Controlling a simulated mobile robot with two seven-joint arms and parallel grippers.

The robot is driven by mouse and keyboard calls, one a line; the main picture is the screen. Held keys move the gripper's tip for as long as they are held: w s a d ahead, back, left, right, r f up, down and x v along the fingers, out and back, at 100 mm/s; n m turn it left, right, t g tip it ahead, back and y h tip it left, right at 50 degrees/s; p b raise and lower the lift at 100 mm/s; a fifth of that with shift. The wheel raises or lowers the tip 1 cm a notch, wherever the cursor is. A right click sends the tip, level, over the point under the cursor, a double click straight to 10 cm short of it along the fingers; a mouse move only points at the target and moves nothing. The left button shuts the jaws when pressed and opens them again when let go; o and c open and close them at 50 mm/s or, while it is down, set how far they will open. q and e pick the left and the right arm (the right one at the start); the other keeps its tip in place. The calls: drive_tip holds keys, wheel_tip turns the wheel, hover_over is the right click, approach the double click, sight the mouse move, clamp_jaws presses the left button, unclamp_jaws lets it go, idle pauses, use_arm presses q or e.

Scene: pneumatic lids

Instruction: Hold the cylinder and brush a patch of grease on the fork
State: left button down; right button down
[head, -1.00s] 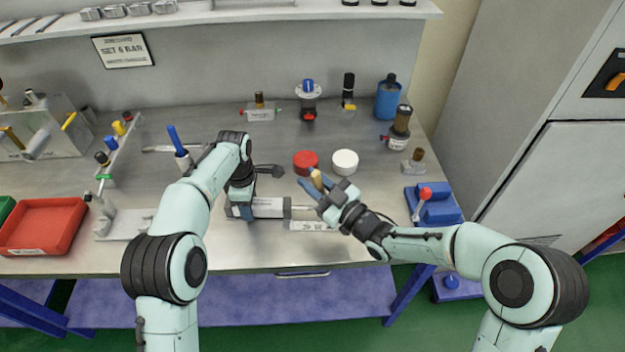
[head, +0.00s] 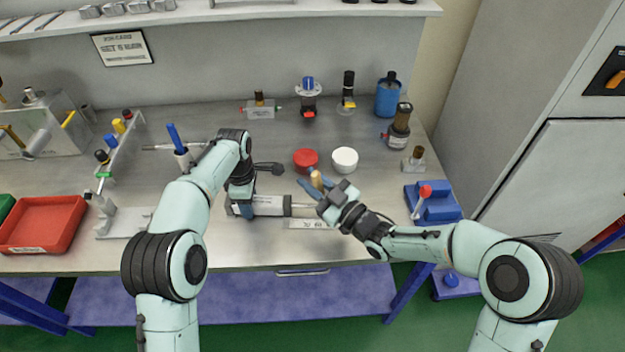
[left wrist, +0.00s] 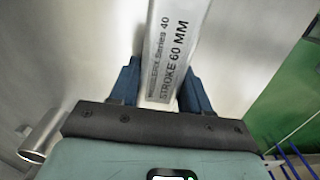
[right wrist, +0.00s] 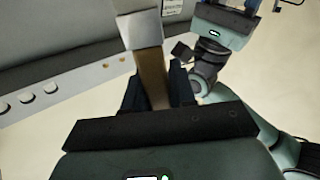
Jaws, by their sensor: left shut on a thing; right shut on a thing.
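The silver-grey cylinder (head: 271,206) lies level along the front of the bench, its rod pointing right. My left gripper (head: 245,208) is shut around its body; the left wrist view shows the cylinder's printed side (left wrist: 178,45) between the fingers (left wrist: 160,88). My right gripper (head: 317,184) is shut on the wooden handle (head: 316,178) of the brush, just right of the rod end. The right wrist view shows the brush handle (right wrist: 152,78) between the fingers (right wrist: 155,88), with a pale metal part beyond it. The bristles and fork are too small or hidden to make out; I cannot tell whether they touch.
A red round tin (head: 305,158) and a white round pot (head: 345,160) stand behind my right gripper. A blue fixture (head: 437,205) with a red knob is at the right edge. A red tray (head: 42,225) lies at the left. A flat label plate (head: 300,224) lies in front of the rod.

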drive_tip(key=shift+s, duration=0.1)
drive_tip(key=shift+s, duration=0.4)
drive_tip(key=shift+w+f, duration=0.15)
drive_tip(key=shift+w, duration=0.4)
drive_tip(key=shift+w, duration=0.1)
drive_tip(key=shift+w, duration=0.35)
drive_tip(key=shift+s, duration=0.1)
drive_tip(key=shift+s+r, duration=0.2)
drive_tip(key=shift+s, duration=0.2)
